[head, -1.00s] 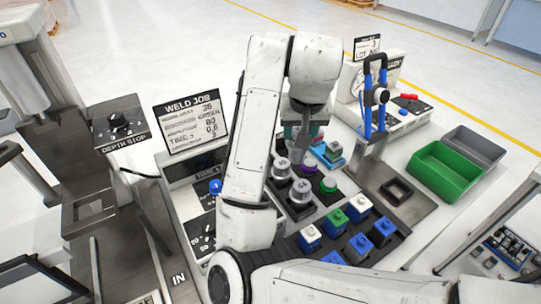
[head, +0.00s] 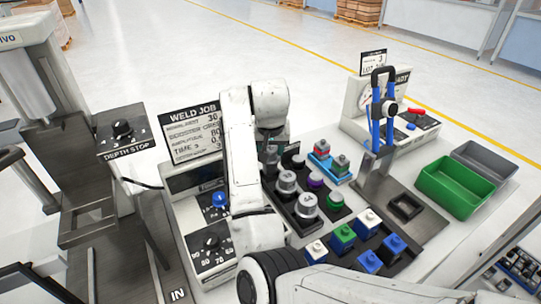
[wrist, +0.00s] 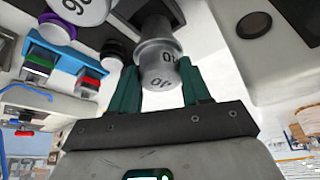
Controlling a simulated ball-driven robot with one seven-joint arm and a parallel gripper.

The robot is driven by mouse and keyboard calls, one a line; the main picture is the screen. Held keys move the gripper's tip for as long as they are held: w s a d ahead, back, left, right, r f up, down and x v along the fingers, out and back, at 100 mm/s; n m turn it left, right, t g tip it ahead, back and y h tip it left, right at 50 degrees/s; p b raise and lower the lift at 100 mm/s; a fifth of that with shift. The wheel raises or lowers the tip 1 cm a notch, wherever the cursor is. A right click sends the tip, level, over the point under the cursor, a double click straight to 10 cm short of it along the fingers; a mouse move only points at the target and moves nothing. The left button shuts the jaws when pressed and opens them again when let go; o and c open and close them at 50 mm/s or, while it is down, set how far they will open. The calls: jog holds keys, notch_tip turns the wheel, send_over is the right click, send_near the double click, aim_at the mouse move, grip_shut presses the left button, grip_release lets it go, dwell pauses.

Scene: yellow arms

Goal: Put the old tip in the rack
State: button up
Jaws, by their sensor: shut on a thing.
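My gripper (wrist: 160,85) has green fingers on both sides of a silver stepped tip with dark numerals (wrist: 158,72) and is shut on it. In the head view my gripper (head: 272,150) is beside the upper left end of the black rack (head: 333,214), partly behind my arm, and the tip cannot be made out. The rack bears several silver tips, among them a plain one (head: 286,182), one with a purple ring (head: 316,180) and one with a green ring (head: 334,200). In the wrist view a purple-ringed tip (wrist: 82,10) shows at the upper left.
A blue tray (head: 340,178) with red-topped and green-topped blocks lies behind the rack. A holder with several coloured blocks (head: 343,237) stands in front. A blue-handled stand (head: 383,120), a green bin (head: 455,188) and the WELD JOB console (head: 195,135) surround it.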

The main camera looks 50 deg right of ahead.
jog(key=shift+f, duration=1.3)
jog(key=shift+f, duration=0.15)
jog(key=o, duration=1.4)
jog(key=shift+c, duration=0.2)
jog(key=shift+s+a+r, duration=0.1)
jog(key=shift+s+r, duration=0.05)
jog(key=shift+r, duration=0.35)
jog(key=v, duration=1.1)
jog(key=shift+r, duration=0.1)
